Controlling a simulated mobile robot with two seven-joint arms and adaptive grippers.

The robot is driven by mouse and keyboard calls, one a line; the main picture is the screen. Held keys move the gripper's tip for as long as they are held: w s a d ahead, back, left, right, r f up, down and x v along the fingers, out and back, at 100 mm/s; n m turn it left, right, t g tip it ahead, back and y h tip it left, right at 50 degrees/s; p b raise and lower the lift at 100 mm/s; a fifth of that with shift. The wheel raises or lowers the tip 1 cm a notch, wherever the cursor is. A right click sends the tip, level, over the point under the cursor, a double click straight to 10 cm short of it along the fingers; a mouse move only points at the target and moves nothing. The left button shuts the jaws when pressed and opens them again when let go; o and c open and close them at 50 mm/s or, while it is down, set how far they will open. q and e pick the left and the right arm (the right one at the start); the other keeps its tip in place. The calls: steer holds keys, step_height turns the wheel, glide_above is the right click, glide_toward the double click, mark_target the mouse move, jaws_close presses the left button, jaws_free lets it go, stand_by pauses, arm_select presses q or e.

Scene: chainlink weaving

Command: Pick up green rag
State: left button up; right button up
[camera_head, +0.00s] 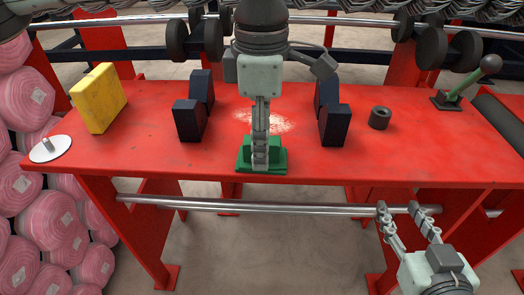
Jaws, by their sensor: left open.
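The green rag (277,162) lies at the front edge of the red table (310,168), near the middle. It looks like a green block with a wider base. My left gripper (260,164) points down right over the rag, in front of its middle part in this view. Its fingers are seen edge-on and overlap the rag; the jaws are open. Whether the fingers touch the rag cannot be told. My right gripper (402,208) is at the lower right, in front of the table and away from the rag, with its two fingers spread and nothing between them.
Two dark V-shaped blocks (189,121) (334,125) stand either side of the rag. A yellow block (98,98) and a white disc (50,149) are left. A dark ring (379,118) and a green-handled lever (466,83) are right. A metal bar (300,207) runs below the tabletop.

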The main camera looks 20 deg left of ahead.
arm_select(q)
steer(key=shift+f, duration=0.3)
steer(key=shift+c, duration=0.6)
jaws_close()
steer(key=shift+r, duration=0.1)
